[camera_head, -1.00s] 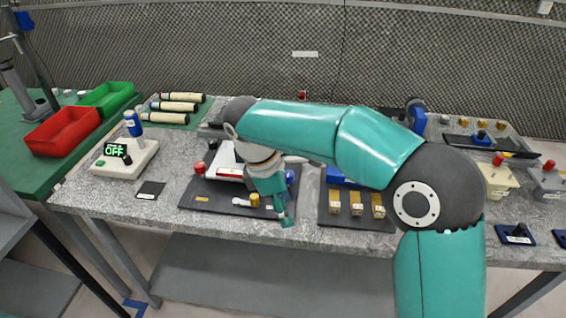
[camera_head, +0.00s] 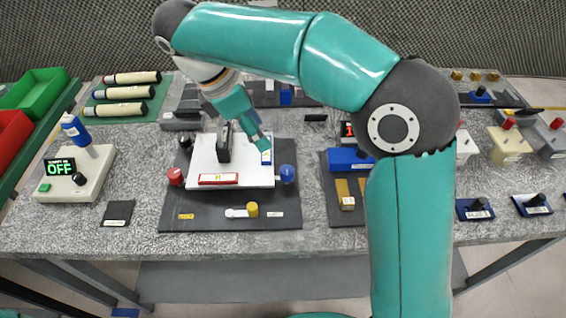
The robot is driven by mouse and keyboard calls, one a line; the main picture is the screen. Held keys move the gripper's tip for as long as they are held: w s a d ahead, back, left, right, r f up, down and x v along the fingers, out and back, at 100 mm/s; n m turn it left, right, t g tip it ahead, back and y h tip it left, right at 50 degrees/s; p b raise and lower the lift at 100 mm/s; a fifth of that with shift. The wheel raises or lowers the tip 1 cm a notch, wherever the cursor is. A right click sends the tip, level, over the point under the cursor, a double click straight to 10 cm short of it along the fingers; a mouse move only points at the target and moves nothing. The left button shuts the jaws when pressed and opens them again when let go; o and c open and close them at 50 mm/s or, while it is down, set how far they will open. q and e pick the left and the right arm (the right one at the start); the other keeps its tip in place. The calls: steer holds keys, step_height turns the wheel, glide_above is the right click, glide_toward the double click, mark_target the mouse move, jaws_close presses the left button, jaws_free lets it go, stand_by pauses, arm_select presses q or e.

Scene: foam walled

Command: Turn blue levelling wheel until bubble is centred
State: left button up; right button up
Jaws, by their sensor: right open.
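The blue levelling wheel (camera_head: 288,174) is at the right edge of a white plate (camera_head: 205,152), on a dark base board (camera_head: 172,208). A red wheel (camera_head: 175,177) is at the plate's left edge and a black one (camera_head: 185,141) at its back left. A red-framed level (camera_head: 218,180) with a small yellowish window lies along the plate's front; its bubble is too small to read. My right gripper (camera_head: 248,143) is open and empty, over the back right of the plate, behind and left of the blue wheel and apart from it. My left gripper is out of view.
A yellow knob (camera_head: 252,209) with a pale lever stands at the board's front. A control box (camera_head: 82,172) showing OFF is at left. A blue block (camera_head: 350,160) and brass pieces (camera_head: 345,195) are at right, beside my arm.

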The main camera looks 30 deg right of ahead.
mark_target(288, 170)
steer(key=b+x, duration=0.1)
steer(key=x, duration=1.3)
steer(key=shift+s+d+f+b, duration=0.1)
steer(key=shift+d+f+b, duration=0.1)
steer(key=shift+f+b, duration=0.15)
jaws_close()
steer(key=shift+r, duration=0.1)
